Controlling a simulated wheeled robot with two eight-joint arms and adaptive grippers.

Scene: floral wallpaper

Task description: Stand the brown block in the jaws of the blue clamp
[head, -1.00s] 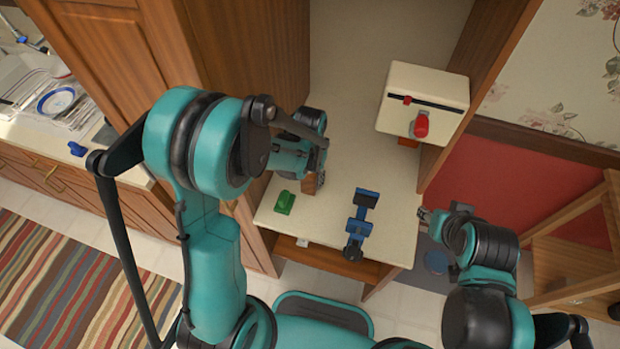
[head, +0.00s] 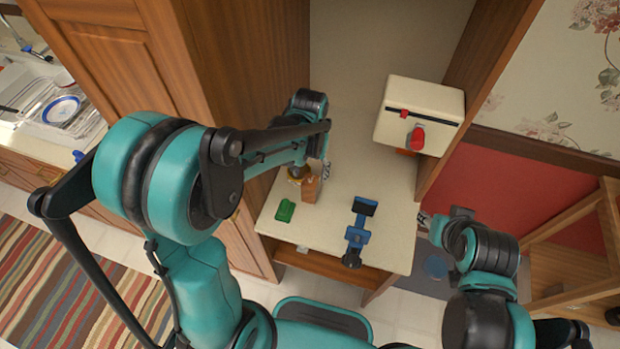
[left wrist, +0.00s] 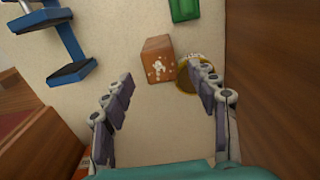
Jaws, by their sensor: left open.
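The brown block (head: 310,187) stands on the cream shelf surface near its left side. In the left wrist view the block (left wrist: 157,60) lies ahead of the fingertips, with a pale mark on its face. The blue clamp (head: 357,236) lies to the right of the block on the same surface; part of it shows at the upper left of the left wrist view (left wrist: 70,42). My left gripper (left wrist: 160,90) is open and empty, its fingers apart and short of the block. My right gripper (head: 424,218) is beside the shelf's right edge; its fingers are too small to read.
A green object (head: 285,210) lies left of the block. A round yellowish object (left wrist: 186,76) sits close beside the block. A cream box with a red knob (head: 425,112) stands at the back right. Wooden cabinet walls flank the surface.

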